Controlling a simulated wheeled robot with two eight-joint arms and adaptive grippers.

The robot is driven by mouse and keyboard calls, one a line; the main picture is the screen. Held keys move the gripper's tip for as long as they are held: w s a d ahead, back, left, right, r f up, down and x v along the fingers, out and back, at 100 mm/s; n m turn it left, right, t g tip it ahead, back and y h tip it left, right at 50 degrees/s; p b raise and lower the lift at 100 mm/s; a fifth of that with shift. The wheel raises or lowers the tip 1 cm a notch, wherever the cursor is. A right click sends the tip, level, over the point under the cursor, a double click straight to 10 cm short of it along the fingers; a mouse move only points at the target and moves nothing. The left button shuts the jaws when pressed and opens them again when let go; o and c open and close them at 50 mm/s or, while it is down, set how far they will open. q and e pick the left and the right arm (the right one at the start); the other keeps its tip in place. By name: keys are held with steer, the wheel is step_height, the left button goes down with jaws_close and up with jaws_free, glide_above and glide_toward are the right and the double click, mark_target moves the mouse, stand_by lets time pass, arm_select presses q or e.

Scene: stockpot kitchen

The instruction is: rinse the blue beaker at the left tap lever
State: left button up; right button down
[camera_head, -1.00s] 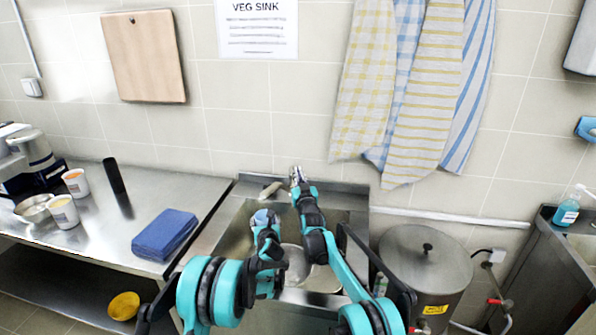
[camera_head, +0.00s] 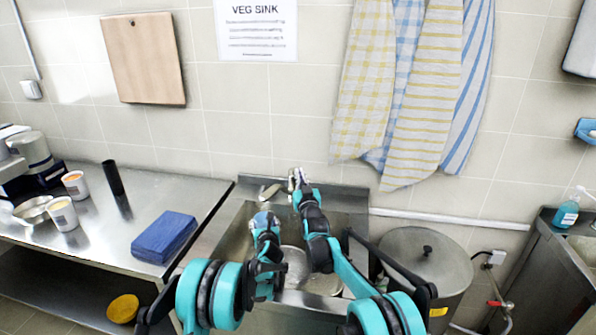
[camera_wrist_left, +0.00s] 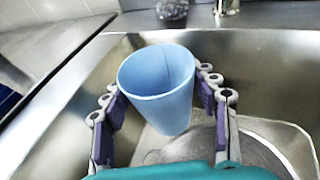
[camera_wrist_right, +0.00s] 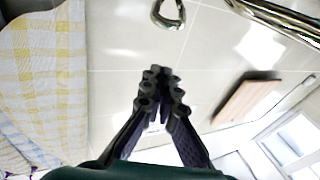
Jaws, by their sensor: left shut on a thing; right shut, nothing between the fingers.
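The blue beaker (camera_wrist_left: 158,85) is upright and open at the top in the left wrist view, over the sink basin (camera_wrist_left: 275,60). My left gripper (camera_wrist_left: 160,95) is shut on it, fingers on both sides. In the head view the beaker (camera_head: 262,218) is small and partly hidden by my left gripper (camera_head: 265,225). My right gripper (camera_head: 296,180) is shut and empty at the back of the sink, right of a metal tap part (camera_head: 269,191). In the right wrist view a metal loop (camera_wrist_right: 168,12) lies beyond the closed fingertips (camera_wrist_right: 160,85). I cannot tell which part is the left lever.
A steel counter (camera_head: 150,205) on the left holds a blue folded cloth (camera_head: 163,237), a black cylinder (camera_head: 113,178) and white tubs (camera_head: 62,213). Towels (camera_head: 425,100) hang on the wall above right. A lidded steel pot (camera_head: 425,265) stands right of the sink.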

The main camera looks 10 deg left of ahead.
steer(key=v, duration=0.4)
steer(key=shift+f, duration=0.1)
steer(key=c, duration=1.6)
jaws_free()
steer(key=shift+s+d+f, duration=0.1)
steer(key=shift+s+f, duration=0.05)
steer(key=shift+s, duration=0.25)
steer(key=w+a+f+n+g, duration=0.1)
steer(key=w+n, duration=0.2)
steer(key=n, duration=0.3)
steer(key=w+a+f+n+g, duration=0.1)
steer(key=w+n, duration=0.3)
steer(key=n, duration=0.2)
steer(key=w+a+f+n+g, duration=0.1)
steer(key=w+a+n, duration=0.1)
steer(key=n, duration=0.4)
steer(key=shift+w+f+h, duration=0.15)
steer(key=shift+w+h, duration=0.25)
steer(key=shift+w, duration=0.5)
